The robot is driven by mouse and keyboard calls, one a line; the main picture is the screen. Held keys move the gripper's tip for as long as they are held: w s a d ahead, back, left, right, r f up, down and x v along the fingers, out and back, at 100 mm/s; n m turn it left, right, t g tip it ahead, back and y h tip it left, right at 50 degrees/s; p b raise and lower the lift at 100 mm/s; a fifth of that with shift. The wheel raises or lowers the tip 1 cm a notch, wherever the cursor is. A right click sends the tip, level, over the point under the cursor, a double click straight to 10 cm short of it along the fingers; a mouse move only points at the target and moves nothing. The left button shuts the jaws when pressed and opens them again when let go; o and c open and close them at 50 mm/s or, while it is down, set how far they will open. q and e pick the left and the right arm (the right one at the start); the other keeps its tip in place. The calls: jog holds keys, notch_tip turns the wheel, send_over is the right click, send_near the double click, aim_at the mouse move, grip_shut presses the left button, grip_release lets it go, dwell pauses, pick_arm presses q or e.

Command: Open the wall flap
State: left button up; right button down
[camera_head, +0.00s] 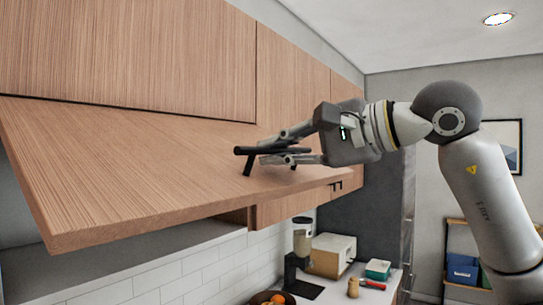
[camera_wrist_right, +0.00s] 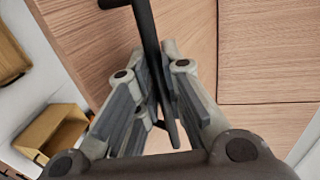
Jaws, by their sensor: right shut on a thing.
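The wall flap (camera_head: 130,170) is a wide wood-grain panel in the head view. It is swung outward and up, with the open cabinet space showing beneath its left end. A black bar handle (camera_head: 243,151) sits on its front face near the right end. My right gripper (camera_head: 270,150) is shut on the handle, with one finger above and one below the bar. In the right wrist view the black bar (camera_wrist_right: 146,25) runs between the two fingers (camera_wrist_right: 155,90). My left gripper is not in view.
Closed wood cabinet doors (camera_head: 120,50) are above and beyond the flap. Shelves with a blue bin (camera_head: 462,268) stand at right.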

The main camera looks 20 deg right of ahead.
jog(key=shift+s+d+r+g+h+p, duration=0.15)
jog(key=shift+r+g+h+p, duration=0.1)
jog(key=shift+r+p, duration=0.55)
jog(key=shift+s+r+g+h+p, duration=0.2)
jog(key=shift+r+p, duration=0.3)
jog(key=shift+r, duration=0.45)
jog(key=shift+w, duration=0.1)
jog(key=c, duration=1.5)
grip_release()
jog(key=shift+w, duration=0.15)
jog(key=v, duration=1.2)
